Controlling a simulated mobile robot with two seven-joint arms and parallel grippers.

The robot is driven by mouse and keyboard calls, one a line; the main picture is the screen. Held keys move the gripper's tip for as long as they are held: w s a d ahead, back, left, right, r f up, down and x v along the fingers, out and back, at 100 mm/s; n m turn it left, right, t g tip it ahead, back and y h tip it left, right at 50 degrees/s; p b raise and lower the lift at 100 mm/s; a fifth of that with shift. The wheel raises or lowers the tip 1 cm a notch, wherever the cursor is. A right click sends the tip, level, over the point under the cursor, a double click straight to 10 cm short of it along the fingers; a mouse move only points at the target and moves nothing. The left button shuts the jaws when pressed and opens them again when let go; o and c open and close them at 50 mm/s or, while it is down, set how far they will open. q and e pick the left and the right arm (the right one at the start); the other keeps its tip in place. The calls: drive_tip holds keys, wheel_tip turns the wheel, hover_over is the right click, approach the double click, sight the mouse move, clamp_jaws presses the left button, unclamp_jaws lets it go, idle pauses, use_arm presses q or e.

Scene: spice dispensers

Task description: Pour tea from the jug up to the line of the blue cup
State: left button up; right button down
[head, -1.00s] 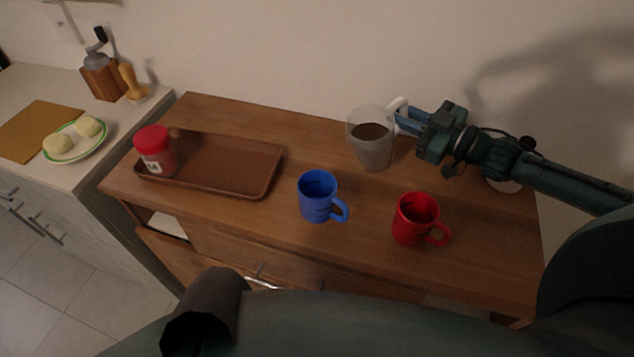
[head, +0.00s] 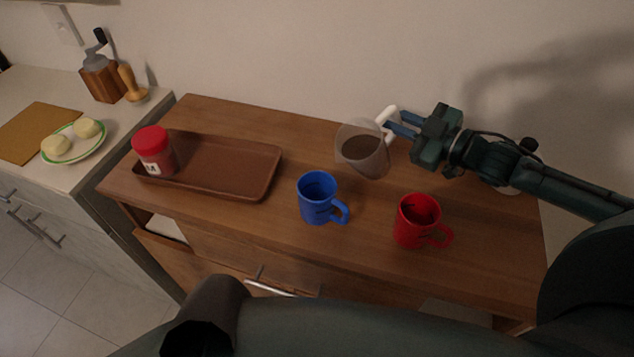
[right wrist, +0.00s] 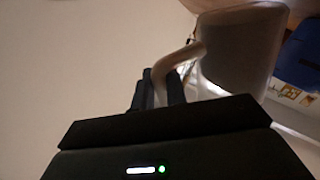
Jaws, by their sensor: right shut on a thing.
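The clear jug (head: 366,150) holds dark tea and is tilted toward the lower left, above the wooden table. My right gripper (head: 392,124) is shut on the jug's white handle. In the right wrist view the jug (right wrist: 235,45) and its handle show at the fingers. The blue cup (head: 317,199) stands upright on the table, below and left of the jug, with a dark line mark on it. It shows partly in the right wrist view (right wrist: 301,55). The jug is not over the blue cup. My left gripper is not in view.
A red cup (head: 417,222) stands right of the blue cup. A brown tray (head: 232,168) lies to the left, with a red-lidded jar (head: 153,150) at its left end. A counter with a plate (head: 75,143) is at the far left.

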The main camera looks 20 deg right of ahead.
sight(397, 115)
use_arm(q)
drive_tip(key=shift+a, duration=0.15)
use_arm(e)
drive_tip(key=shift+s+a+r+n, duration=0.15)
drive_tip(key=shift+a+r+n, duration=0.2)
drive_tip(key=shift+r, duration=0.15)
drive_tip(key=shift+s+a+r+n, duration=0.15)
drive_tip(key=shift+a+r+n, duration=0.2)
drive_tip(key=shift+a+r, duration=0.1)
drive_tip(key=shift+r, duration=0.15)
use_arm(q)
drive_tip(key=shift+p, duration=0.3)
use_arm(e)
drive_tip(key=shift+s+a+r, duration=0.1)
drive_tip(key=shift+a+r, duration=0.05)
drive_tip(key=shift+r, duration=0.15)
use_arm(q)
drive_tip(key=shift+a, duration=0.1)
use_arm(e)
drive_tip(key=shift+s+a+r+n+h, duration=0.1)
drive_tip(key=shift+a+r+n+h, duration=0.15)
drive_tip(key=shift+r+n, duration=0.3)
drive_tip(key=shift+s+a+r+n+h, duration=0.1)
drive_tip(key=shift+a+r+n+h, duration=0.15)
drive_tip(key=shift+r+n, duration=0.3)
drive_tip(key=shift+s+a+r+n+h, duration=0.1)
drive_tip(key=shift+a+r+n+h, duration=0.1)
drive_tip(key=shift+a+r+n, duration=0.3)
idle(2.5)
